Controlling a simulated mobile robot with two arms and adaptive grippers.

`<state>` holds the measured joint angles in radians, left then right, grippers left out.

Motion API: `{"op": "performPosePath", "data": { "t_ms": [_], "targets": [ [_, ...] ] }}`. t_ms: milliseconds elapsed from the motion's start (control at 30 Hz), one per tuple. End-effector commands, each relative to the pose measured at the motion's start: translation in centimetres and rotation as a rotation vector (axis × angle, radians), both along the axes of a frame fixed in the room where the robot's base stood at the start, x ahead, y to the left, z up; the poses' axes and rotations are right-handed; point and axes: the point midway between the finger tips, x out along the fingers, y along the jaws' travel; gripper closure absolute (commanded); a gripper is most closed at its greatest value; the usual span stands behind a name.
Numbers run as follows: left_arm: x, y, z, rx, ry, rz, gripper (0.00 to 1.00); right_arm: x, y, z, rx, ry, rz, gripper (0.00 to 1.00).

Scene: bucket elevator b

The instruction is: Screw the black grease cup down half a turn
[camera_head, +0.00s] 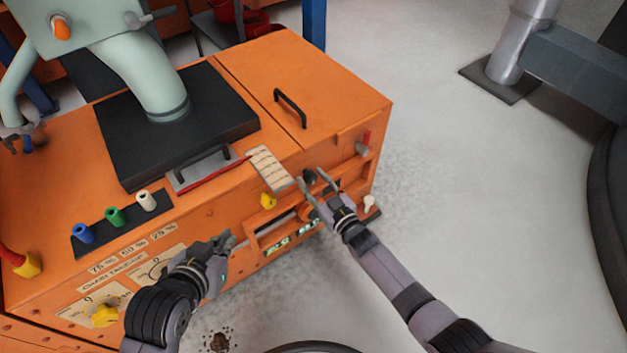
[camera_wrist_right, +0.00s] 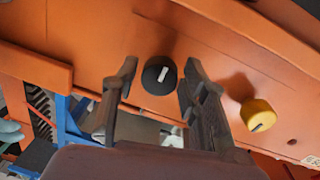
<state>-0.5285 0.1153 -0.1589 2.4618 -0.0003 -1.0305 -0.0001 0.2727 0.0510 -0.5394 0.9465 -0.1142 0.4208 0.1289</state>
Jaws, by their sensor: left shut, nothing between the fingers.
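The black grease cup (camera_head: 310,176) is on the front face of the orange housing, between the fingertips of my right gripper (camera_head: 311,180). In the right wrist view the cup (camera_wrist_right: 154,82) is a round black knob with a white mark pointing up and slightly right. My right gripper (camera_wrist_right: 161,66) is open there, one finger on each side of the cup, with a small gap showing on both sides. I cannot tell how far the fingertips reach over it. My left gripper (camera_head: 224,240) is shut and empty in front of the housing, left of the cup.
A yellow cup (camera_head: 268,201) sits left of the black one; in the wrist view it is to the right (camera_wrist_right: 258,115). A red-tipped fitting (camera_head: 364,143) and a white knob (camera_head: 369,203) are to the right. A beige tag (camera_head: 269,167) lies above.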

Motion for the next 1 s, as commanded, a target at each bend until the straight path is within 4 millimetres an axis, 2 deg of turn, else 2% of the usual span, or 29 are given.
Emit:
{"op": "performPosePath", "data": {
  "t_ms": [100,400,533,667,1000],
  "targets": [
    [0.0,0.0,0.0,0.0,-0.001,0.0,1.0,0.0,0.0,0.1,0.001,-0.002,0.0,0.5],
    [0.0,-0.1,0.0,-0.002,-0.001,-0.002,1.0,0.0,0.1,0.1,0.002,-0.003,0.0,0.49],
    [-0.1,-0.1,0.0,-0.001,-0.001,-0.003,1.0,-0.7,-0.4,0.1,0.0,-0.002,0.0,0.49],
    [0.0,-0.1,0.0,-0.001,-0.001,-0.002,1.0,-2.3,-1.4,0.0,-0.001,0.0,0.001,0.49],
    [0.0,-0.1,0.0,-0.001,-0.001,-0.001,1.0,-8.3,-5.1,0.0,-0.001,0.0,0.001,0.49]
  ]
}}
